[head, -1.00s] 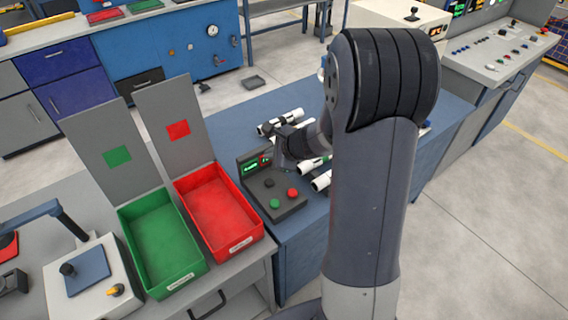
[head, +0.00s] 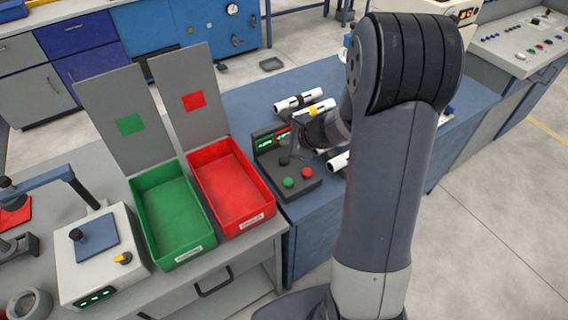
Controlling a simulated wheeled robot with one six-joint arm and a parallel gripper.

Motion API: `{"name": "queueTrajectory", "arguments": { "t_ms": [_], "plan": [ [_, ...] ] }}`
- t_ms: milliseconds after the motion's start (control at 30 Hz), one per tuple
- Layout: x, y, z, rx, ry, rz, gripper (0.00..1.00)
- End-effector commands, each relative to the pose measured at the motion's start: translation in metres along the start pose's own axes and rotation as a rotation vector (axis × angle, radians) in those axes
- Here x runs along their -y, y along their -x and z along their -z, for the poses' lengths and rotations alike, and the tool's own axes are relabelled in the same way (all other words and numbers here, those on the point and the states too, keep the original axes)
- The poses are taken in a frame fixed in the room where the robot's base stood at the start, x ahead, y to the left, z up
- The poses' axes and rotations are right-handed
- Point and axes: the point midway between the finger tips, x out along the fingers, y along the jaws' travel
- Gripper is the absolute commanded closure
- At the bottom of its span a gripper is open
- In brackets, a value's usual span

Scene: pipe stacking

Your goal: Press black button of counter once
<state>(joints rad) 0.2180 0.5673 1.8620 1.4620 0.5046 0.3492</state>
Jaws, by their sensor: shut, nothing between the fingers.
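The counter (head: 300,189) is a dark box on the blue workbench, with a raised back panel that has a green-lit display (head: 265,146) and a red-lit display (head: 283,136). Its sloped top carries a black button (head: 283,161), a green button (head: 288,182) and a red button (head: 307,172). My gripper (head: 295,151) is shut and empty, pointing down over the back part of the counter, just behind and right of the black button. I cannot tell whether it touches the button. My arm hides part of the bench to the right.
White pipes (head: 299,99) lie on the blue bench behind and beside the counter, close to my gripper. A red bin (head: 262,187) and a green bin (head: 142,213) with upright grey panels stand left of the counter. A white control box (head: 75,262) stands farther left.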

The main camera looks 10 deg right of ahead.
Motion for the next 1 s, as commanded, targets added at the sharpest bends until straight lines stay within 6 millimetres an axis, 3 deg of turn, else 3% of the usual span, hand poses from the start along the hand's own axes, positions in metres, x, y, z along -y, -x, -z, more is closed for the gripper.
{"name": "queueTrajectory", "arguments": {
  "t_ms": [100,300,1000],
  "plan": [
    [-0.013,-0.018,0.013,0.0,0.0,-0.001,1.0],
    [-0.022,-0.03,0.022,0.0,0.002,0.0,1.0],
    [-0.023,-0.032,0.023,0.0,0.001,0.0,1.0]
  ]
}}
